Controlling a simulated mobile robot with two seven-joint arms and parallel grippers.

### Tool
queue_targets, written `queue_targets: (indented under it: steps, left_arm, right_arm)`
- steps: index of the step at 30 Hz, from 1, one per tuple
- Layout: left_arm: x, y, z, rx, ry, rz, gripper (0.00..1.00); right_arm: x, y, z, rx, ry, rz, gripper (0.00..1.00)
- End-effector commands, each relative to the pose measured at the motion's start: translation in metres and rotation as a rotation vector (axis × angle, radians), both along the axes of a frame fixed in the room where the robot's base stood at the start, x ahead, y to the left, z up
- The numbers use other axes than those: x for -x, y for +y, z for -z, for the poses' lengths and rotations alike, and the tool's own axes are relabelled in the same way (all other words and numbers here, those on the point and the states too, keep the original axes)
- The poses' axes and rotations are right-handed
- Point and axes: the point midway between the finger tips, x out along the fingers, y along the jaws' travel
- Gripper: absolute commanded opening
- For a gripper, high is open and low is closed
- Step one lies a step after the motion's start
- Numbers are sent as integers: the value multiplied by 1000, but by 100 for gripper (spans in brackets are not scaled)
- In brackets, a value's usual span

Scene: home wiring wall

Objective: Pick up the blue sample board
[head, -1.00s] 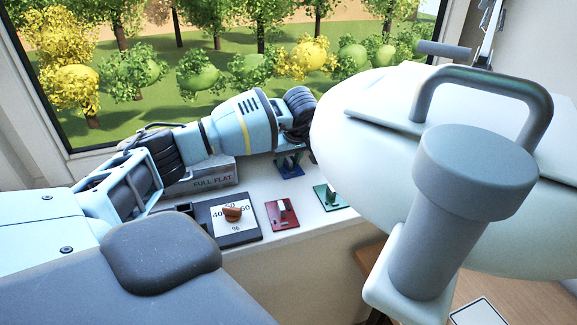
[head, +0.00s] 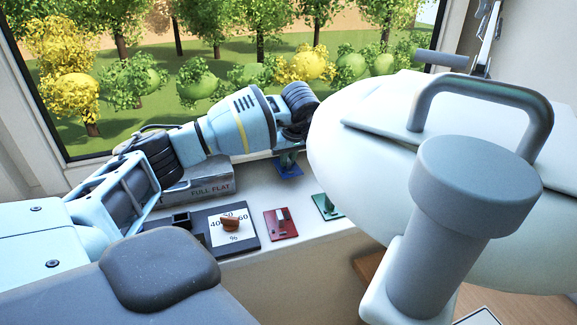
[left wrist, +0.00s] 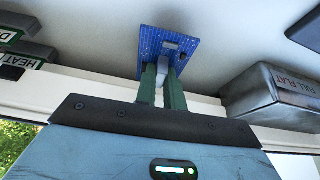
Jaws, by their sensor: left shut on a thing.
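The blue sample board (head: 289,170) is at the back of the window sill, below my left gripper (head: 290,152), which partly hides it in the head view. In the left wrist view the blue sample board (left wrist: 168,50) is a flat blue plate with a grey toggle. The green fingers of my left gripper (left wrist: 163,80) are shut on that toggle. The board seems slightly above the sill, but the gap cannot be seen clearly. My right gripper is out of view.
On the sill stand a red board (head: 281,224), a green board (head: 328,206), a dial panel (head: 232,242) with an orange knob and a grey FULL FLAT block (head: 205,192). The window is behind. My own large white and grey parts cover the right.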

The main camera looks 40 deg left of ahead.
Motion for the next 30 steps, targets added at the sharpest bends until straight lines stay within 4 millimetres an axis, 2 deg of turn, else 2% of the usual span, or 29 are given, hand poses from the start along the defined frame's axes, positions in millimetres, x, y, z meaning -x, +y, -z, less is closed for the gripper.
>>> queue_targets:
  steps: [1,18,24,30]
  left_arm:
    - [1,0,-8,-1,-1,0,0]
    - [94,-66,-16,0,2,4,0]
    - [117,-83,-18,0,2,4,0]
    - [129,-91,-20,0,1,2,0]
  right_arm:
    - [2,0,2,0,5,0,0]
    - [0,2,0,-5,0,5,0]
    - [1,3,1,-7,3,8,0]
    - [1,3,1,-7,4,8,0]
